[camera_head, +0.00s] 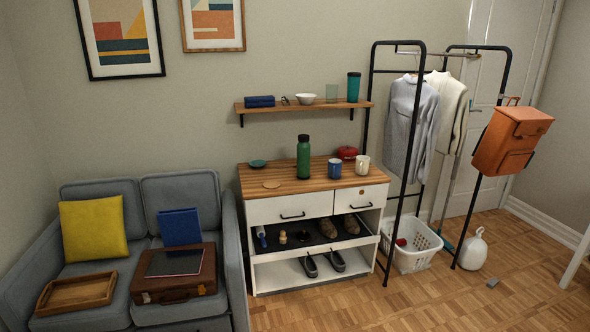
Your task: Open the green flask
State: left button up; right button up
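The green flask (303,160) stands upright on the wooden top of the white cabinet (262,182), near the middle. It has a dark cap (304,138) on top. Neither of my grippers shows in the head view, so nothing of mine is near the flask.
A blue mug (334,169), a white mug (362,165), a red object (347,152), a teal dish (258,164) and a round coaster (271,184) share the top. A wall shelf (315,106) hangs above.

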aim_at(304, 149)
jog(key=i+l+z, duration=0.1)
jog(key=i+z, duration=0.2)
jog(key=i, duration=0.8)
